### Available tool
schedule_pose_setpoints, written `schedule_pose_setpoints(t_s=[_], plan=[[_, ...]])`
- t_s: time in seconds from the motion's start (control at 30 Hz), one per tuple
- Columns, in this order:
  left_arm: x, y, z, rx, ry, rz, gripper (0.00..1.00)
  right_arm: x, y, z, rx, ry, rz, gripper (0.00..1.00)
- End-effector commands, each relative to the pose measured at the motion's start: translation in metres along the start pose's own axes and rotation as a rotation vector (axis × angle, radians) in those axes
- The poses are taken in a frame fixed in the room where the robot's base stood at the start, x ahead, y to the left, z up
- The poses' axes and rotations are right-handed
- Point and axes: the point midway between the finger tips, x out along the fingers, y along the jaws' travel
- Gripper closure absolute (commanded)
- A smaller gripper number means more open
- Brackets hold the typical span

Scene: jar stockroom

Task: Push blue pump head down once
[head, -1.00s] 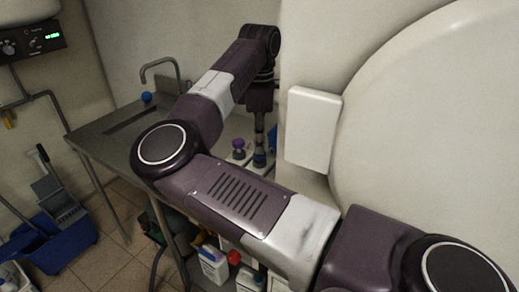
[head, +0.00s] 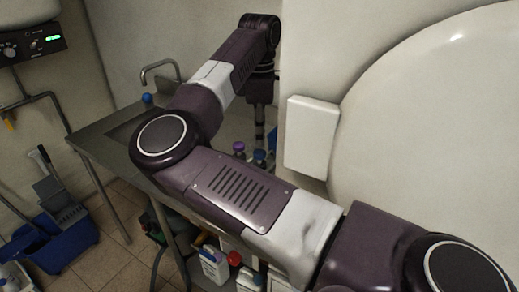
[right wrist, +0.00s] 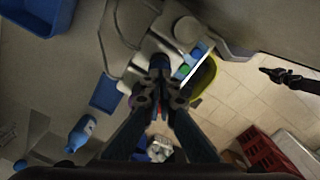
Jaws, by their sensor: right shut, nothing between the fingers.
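The blue pump head (head: 260,155) stands on the steel counter beside a purple pump head (head: 239,147), below my right gripper (head: 260,141). The right gripper points down with its fingers shut and holds nothing. The bottle under the blue head is mostly hidden by my right arm. A dark jointed shape at the right of the wrist view seems to be my left gripper (right wrist: 275,74); its jaws are unclear.
A white box (head: 312,137) on the wall is close to the right of the gripper. The steel counter (head: 95,140) with its tap (head: 157,68) extends left. White bottles (head: 214,264) stand below. A blue bucket (head: 65,235) is on the floor at left.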

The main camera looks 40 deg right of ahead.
Motion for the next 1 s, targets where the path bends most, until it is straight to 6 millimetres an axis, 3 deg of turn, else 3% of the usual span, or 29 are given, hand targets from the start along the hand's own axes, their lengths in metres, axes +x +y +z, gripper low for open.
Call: schedule_pose_setpoints(t_s=[0.5,1.0], plan=[[-0.002,0.0,0.0,0.0,0.0,0.0,1.0,-0.003,0.0,0.0,0.0,0.0,0.001,1.0],[-0.029,0.0,-0.002,0.0,-0.001,0.001,1.0,-0.051,0.0,0.0,0.0,0.001,0.001,1.0]])
